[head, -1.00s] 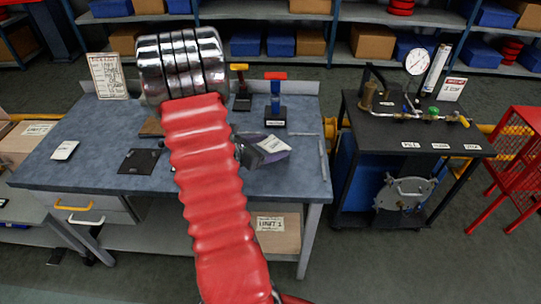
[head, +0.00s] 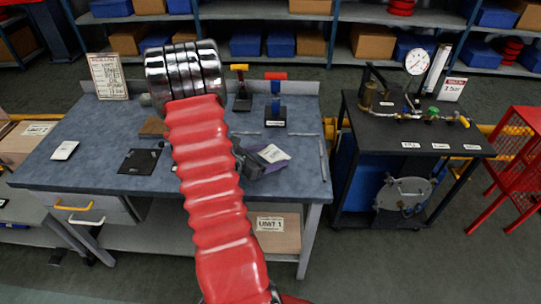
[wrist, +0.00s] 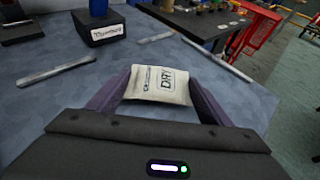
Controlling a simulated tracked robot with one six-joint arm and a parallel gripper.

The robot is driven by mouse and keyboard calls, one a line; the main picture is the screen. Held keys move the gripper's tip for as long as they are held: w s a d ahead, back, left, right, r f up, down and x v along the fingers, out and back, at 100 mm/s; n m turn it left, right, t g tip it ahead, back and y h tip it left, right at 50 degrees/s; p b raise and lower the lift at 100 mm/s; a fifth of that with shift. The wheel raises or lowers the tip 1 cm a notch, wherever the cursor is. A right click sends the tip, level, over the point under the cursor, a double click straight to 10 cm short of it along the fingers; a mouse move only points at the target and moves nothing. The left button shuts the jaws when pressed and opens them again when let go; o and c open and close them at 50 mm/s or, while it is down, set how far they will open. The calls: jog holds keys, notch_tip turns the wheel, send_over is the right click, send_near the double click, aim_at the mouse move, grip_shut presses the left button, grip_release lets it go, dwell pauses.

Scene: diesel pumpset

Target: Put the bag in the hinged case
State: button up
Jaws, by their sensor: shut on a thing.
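The bag is a small white pouch printed "DRY" (wrist: 158,84), seen between the purple fingers of my gripper (wrist: 157,90) in the wrist view. My gripper is shut on it, one finger at each side. In the head view the bag (head: 273,153) shows pale at the front of my gripper (head: 268,156), over the right part of the blue-grey bench. Its height above the bench top is hard to judge. I cannot make out the hinged case for certain. A flat black square piece (head: 139,161) lies on the bench left of my arm. My red arm hides the middle of the bench.
Two tool stands, one yellow-topped (head: 241,88) and one red-topped (head: 275,98), stand at the back of the bench (head: 92,155). Thin metal bars lie near them and along the right edge. A white card (head: 64,150) lies at left. A black pump cart (head: 408,128) stands to the right.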

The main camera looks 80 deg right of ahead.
jog(key=o, duration=1.1)
jog(key=shift+f, duration=0.1)
jog(key=v, duration=1.2)
jog(key=shift+r, duration=0.25)
jog(key=shift+w+a+r, duration=0.15)
jog(key=shift+a+r, duration=0.05)
jog(key=w+a+r+m+t+y, duration=0.3)
jog(key=a+r, duration=0.3)
jog(key=a, duration=0.9)
jog(key=w+a+r+m+t+y, duration=0.4)
jog(key=a+r+t, duration=0.1)
jog(key=a, duration=1)
jog(key=w+a+r+m+t+y, duration=0.3)
jog(key=a+r, duration=0.4)
jog(key=a, duration=0.8)
jog(key=shift+w+a+r+m+t+y, duration=0.2)
jog(key=shift+r+m+t+y, duration=0.1)
jog(key=shift+m+t+y, duration=0.55)
